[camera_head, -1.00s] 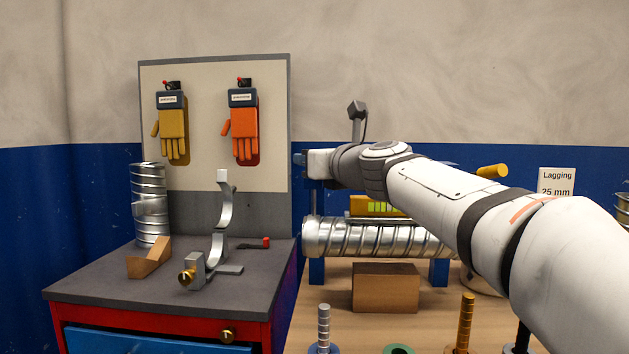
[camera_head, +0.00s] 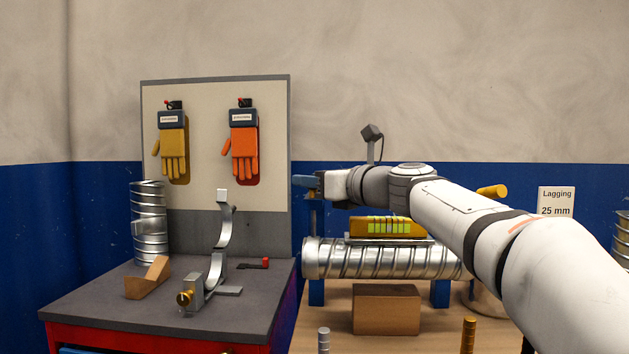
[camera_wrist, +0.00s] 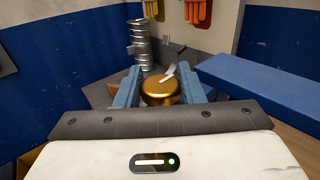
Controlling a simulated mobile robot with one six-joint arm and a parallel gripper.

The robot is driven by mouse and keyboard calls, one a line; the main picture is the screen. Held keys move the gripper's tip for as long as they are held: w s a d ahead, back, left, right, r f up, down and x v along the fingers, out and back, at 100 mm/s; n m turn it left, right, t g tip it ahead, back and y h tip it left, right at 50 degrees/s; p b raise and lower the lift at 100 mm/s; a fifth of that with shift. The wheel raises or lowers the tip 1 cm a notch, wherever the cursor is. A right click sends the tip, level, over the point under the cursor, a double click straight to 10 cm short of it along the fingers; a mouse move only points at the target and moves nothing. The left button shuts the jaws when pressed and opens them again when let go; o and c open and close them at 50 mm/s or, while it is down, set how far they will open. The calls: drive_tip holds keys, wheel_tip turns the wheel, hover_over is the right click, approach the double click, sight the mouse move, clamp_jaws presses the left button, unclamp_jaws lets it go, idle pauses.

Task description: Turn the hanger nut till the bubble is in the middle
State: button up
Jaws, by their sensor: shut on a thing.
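The hanger nut, a round brass knob (camera_wrist: 160,92), sits between the two blue fingers of my gripper (camera_wrist: 160,86) in the wrist view. My gripper is shut on it. In the head view my gripper (camera_head: 304,182) is above the left end of the spiral duct (camera_head: 380,261), and the nut is hidden there. A yellow level (camera_head: 358,227) lies along the top of the duct. Its yellow-green vial (camera_head: 388,226) faces the camera with dark marks across it. I cannot make out where the bubble is.
A cardboard-brown block (camera_head: 387,309) stands in front of the duct. At left, a grey-topped cabinet (camera_head: 100,300) carries a bracket (camera_head: 215,270), a wooden wedge (camera_head: 148,278) and an upright duct piece (camera_head: 149,222). A blue bar (camera_wrist: 265,85) lies right of my fingers in the wrist view.

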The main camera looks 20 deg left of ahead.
drive_tip(key=o, duration=1)
drive_tip(key=v, duration=0.7)
drive_tip(key=shift+s+d, duration=0.2)
drive_tip(key=shift+d, duration=0.15)
drive_tip(key=shift+p, duration=0.3)
